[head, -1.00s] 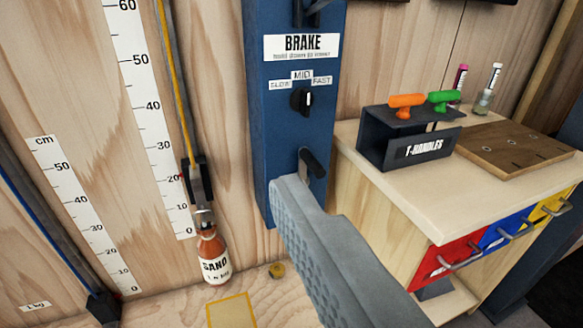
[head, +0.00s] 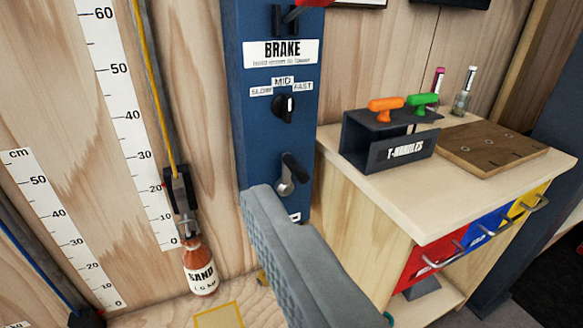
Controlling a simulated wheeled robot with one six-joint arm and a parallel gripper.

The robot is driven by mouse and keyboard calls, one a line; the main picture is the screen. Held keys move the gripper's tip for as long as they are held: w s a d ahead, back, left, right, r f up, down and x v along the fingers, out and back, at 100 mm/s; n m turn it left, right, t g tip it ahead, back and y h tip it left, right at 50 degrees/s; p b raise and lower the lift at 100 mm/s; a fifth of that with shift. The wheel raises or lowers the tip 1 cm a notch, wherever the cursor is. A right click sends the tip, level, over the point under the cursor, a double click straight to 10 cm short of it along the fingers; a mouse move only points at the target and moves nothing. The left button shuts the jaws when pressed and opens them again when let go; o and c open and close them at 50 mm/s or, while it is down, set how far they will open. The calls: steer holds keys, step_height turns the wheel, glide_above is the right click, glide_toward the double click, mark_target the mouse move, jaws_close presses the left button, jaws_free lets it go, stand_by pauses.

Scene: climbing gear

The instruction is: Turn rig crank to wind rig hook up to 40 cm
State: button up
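The rig crank (head: 290,174), a black handle on a silver hub, is on the lower part of the blue post. My gripper (head: 262,200) rises from the bottom edge, its tip just below and left of the crank. Only one grey ridged finger is clear, so I cannot tell whether it is open.
Above the crank are a SLOW-MID-FAST knob (head: 284,108) and a BRAKE label (head: 281,53), with a red-tipped lever (head: 305,12) at the top. A cabinet (head: 350,210) with a T-handle rack (head: 388,148) stands close on the right. A second scale (head: 65,230) is at left.

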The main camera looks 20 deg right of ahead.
steer(key=shift+w+d, duration=0.2)
steer(key=c, duration=0.6)
steer(key=w+d+f+h, duration=0.1)
steer(key=w, duration=0.1)
steer(key=w+d+f, duration=0.1)
steer(key=w+d, duration=0.1)
steer(key=w, duration=0.1)
steer(key=w+d+f+h, duration=0.1)
steer(key=w+d, duration=0.1)
steer(key=shift+w+d+h, duration=0.15)
steer(key=shift+d+h, duration=0.1)
steer(key=shift+h, duration=0.05)
steer(key=c, duration=0.5)
steer(key=n+y, duration=0.2)
steer(key=y, duration=0.1)
glide_toward(297, 165)
steer(key=shift+t, duration=0.3)
steer(key=w, duration=0.3)
steer(key=w+f, duration=0.1)
steer(key=w, duration=0.6)
steer(key=shift+a+f, duration=0.1)
steer(key=shift+f, duration=0.15)
jaws_close()
